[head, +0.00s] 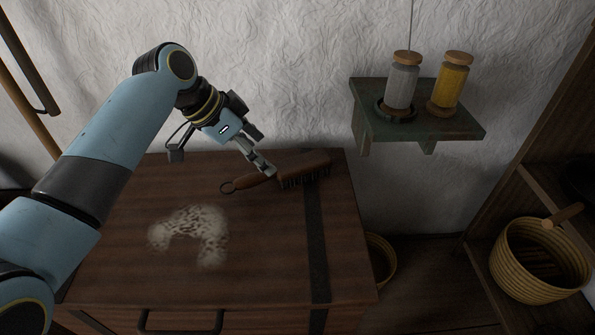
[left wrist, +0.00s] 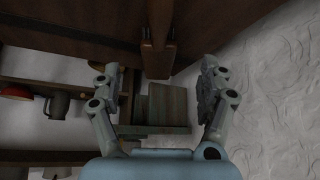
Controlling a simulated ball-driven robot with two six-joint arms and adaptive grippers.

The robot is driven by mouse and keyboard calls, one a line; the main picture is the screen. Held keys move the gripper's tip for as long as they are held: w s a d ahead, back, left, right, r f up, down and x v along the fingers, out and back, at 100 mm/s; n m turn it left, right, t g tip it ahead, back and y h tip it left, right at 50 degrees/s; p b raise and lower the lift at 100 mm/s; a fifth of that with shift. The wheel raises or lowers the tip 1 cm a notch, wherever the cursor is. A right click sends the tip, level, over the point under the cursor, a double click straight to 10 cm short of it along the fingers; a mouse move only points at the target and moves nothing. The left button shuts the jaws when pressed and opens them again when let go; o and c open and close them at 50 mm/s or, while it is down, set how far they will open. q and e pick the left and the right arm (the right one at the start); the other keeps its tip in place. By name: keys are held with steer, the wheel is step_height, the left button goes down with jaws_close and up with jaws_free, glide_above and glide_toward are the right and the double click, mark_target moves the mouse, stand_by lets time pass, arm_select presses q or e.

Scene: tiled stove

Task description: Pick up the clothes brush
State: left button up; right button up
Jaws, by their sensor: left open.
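The clothes brush (head: 305,168) lies near the back edge of the wooden chest top (head: 270,240), with dark bristles at its right end and a ringed handle at its left. My left gripper (head: 220,162) is open and empty, above the back of the chest by the brush's handle. One finger overlaps the brush in the head view, and I cannot tell whether they touch. In the left wrist view a brown wooden piece, likely the brush (left wrist: 157,45), shows ahead between the spread fingers (left wrist: 160,70). My right gripper is not in view.
A pale speckled patch (head: 190,235) marks the chest top. A green wall shelf (head: 420,125) holds a grey jar (head: 401,88) and a yellow jar (head: 449,85). A woven basket (head: 530,265) stands at the right. The rough white wall is close behind the chest.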

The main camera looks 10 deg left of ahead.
mark_target(277, 168)
arm_select(q)
steer(key=shift+x, duration=1)
steer(key=b+x, duration=0.1)
steer(key=x, duration=0.1)
steer(key=b+x, duration=0.1)
steer(key=shift+s+d+f, duration=0.1)
steer(key=shift+s+f, duration=0.05)
steer(key=shift+f, duration=0.3)
steer(key=shift+w+d+f+b, duration=0.15)
steer(key=shift+w+f+b, duration=0.1)
steer(key=shift+b, duration=0.15)
steer(key=shift+w+d+f, duration=0.1)
steer(key=shift+d+f, duration=0.05)
steer(key=shift+f, duration=0.05)
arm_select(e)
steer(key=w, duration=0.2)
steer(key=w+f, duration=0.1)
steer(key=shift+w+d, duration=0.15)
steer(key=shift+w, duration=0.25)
arm_select(q)
steer(key=shift+c, duration=0.4)
